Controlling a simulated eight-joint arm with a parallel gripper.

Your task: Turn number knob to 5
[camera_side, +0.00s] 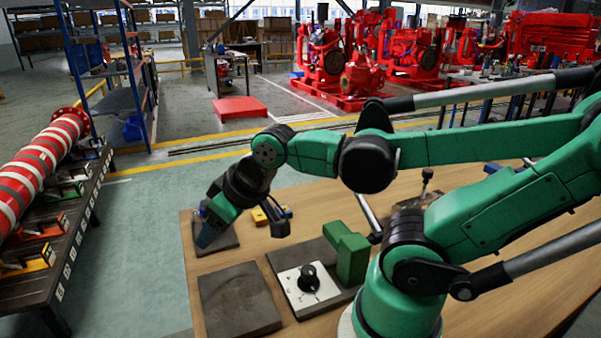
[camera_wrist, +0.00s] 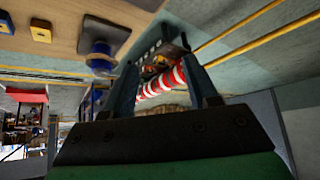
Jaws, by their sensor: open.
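The number knob (camera_side: 308,277) is a round black knob on a white square plate (camera_side: 300,297), set on a dark pad at the front of the wooden bench in the side view. Its marks are too small to read. My gripper (camera_side: 205,236) is over the bench's left edge, behind and left of the knob and well apart from it. In the wrist view my gripper (camera_wrist: 162,55) shows two grey fingers spread apart with nothing held between them. The knob cannot be made out in the wrist view.
A green block (camera_side: 350,255) stands just right of the knob. An empty dark pad (camera_side: 240,300) lies left of it. A yellow part (camera_side: 260,217) lies behind. A blue piece (camera_wrist: 100,55) on a dark pad is near my fingers. A red-and-white pipe (camera_side: 40,165) lies beyond the bench.

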